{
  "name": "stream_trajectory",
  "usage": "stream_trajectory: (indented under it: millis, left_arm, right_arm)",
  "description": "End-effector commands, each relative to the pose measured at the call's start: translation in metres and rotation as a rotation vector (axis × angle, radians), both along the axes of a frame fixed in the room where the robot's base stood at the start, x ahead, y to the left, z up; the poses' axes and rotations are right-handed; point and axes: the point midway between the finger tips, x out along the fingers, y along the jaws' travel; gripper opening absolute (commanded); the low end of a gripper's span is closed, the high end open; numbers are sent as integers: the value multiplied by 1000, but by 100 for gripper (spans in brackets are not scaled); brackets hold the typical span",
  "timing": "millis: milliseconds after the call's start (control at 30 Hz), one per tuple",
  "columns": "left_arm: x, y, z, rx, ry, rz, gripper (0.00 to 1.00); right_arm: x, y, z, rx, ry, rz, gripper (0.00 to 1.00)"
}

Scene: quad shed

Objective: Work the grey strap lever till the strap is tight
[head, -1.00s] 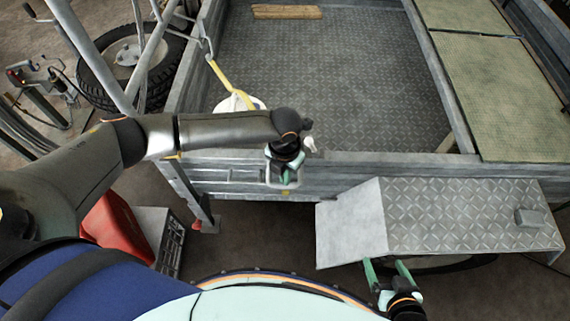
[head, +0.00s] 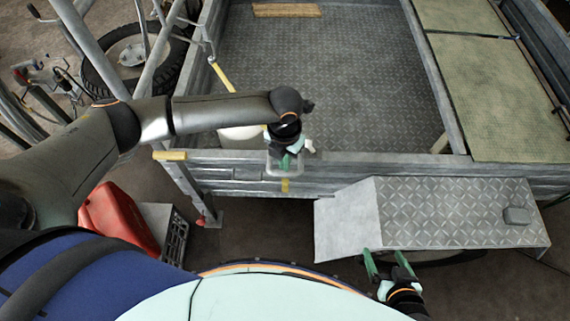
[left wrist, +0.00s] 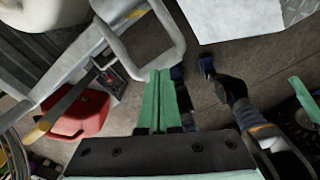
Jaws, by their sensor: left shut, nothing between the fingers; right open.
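The grey strap lever, a U-shaped loop handle (head: 270,172), stands out from the near side of the trailer. It shows large at the top of the left wrist view (left wrist: 178,32). My left gripper (head: 286,162) is shut and empty; its green fingers point down at the loop in the head view. In the left wrist view its fingertips (left wrist: 161,73) lie at the lever's outer end; I cannot tell whether they touch. The yellow strap (head: 222,75) runs down from a frame hook, partly behind my arm; a yellow piece shows below the lever. My right gripper (head: 386,262) is open and empty.
The trailer's near wall (head: 340,168) runs below my left arm. A chequer-plate mudguard (head: 450,215) lies just beyond my right gripper. A red can (head: 118,222) and a grey crate (head: 172,240) stand at the lower left. A white rounded object (head: 240,133) sits behind my arm.

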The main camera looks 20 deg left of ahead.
Motion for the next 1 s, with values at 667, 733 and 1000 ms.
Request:
stream_trajectory:
  millis: [667,733,1000]
  left_arm:
    - [0,0,-21,0,-2,-1,0]
    - [0,0,-26,0,-2,-1,0]
    - [1,1,-45,1,-2,1,0]
  right_arm:
    - [0,0,-14,0,1,0,86]
    - [0,0,-17,0,2,0,86]
    - [0,0,-30,0,2,0,86]
